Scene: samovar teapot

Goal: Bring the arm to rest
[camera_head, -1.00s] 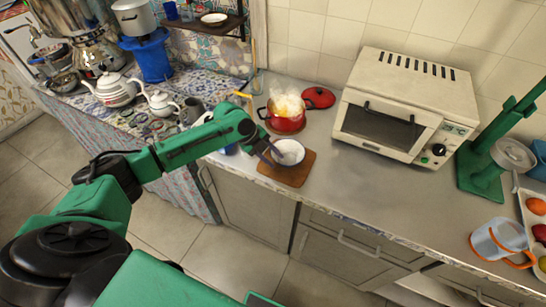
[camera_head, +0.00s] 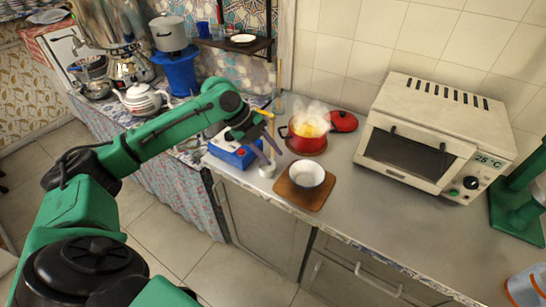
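My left arm comes in from the left, and its gripper (camera_head: 267,152) hangs over the counter, left of the white bowl (camera_head: 306,174) and in front of the red pot (camera_head: 304,144). Its two dark fingers look spread, with nothing visible between them. The bowl stands upright on a brown wooden board (camera_head: 298,199), apart from the gripper. A small white round thing (camera_head: 267,171) shows just below the fingers.
The steaming red pot and its red lid (camera_head: 343,122) stand behind the board. A blue box (camera_head: 233,153) is beside the gripper. A white oven (camera_head: 428,138) and a green stand (camera_head: 520,195) are at right. The front counter (camera_head: 375,235) is clear.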

